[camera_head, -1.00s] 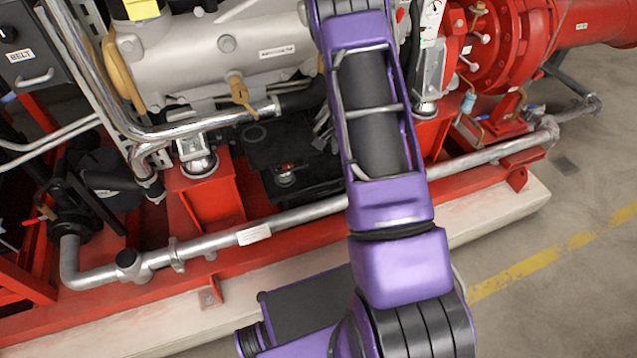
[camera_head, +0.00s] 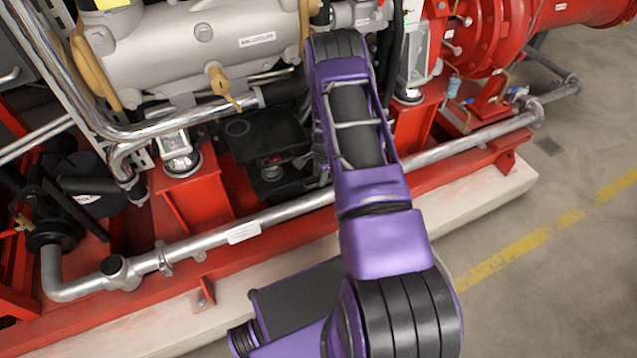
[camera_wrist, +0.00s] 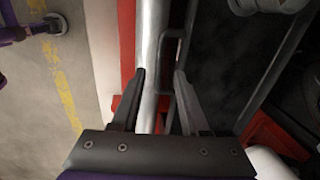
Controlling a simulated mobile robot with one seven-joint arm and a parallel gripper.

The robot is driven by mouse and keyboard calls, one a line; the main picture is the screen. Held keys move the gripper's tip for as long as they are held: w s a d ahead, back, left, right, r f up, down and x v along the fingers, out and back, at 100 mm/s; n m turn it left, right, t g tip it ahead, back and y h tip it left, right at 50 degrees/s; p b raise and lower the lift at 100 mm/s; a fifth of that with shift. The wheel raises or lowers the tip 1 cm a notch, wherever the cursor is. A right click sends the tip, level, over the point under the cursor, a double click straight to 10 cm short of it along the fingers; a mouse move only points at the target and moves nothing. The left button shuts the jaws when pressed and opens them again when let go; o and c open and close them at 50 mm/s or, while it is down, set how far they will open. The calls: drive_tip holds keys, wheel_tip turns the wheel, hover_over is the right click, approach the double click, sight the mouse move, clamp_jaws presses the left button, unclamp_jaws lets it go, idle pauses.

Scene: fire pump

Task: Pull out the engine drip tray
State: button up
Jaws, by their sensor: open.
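A black, flat-topped, box-like part (camera_head: 262,135) sits low under the engine, behind the silver pipe; it looks like the drip tray, partly hidden by my arm. In the wrist view a dark surface (camera_wrist: 222,65) lies right of the pipe, with a thin dark bar like a handle (camera_wrist: 169,58) along its near edge. My gripper (camera_wrist: 161,74) is open, its two dark fingers apart. The silver pipe and the bar show between and beyond the fingertips. I cannot tell whether the fingers touch either. The head view hides the gripper behind my arm.
The silver pipe (camera_head: 290,206) runs along the front of the red base frame (camera_head: 225,268), close to my gripper. A pale concrete plinth (camera_head: 480,205) edges it. Open floor with a yellow line (camera_head: 525,243) lies to the right. The grey engine (camera_head: 190,45) stands above.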

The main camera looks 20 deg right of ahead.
drive_tip(key=shift+w+f, duration=0.2)
drive_tip(key=shift+f, duration=0.75)
drive_tip(key=shift+w+f, duration=0.15)
drive_tip(key=shift+f, duration=0.8)
clamp_jaws()
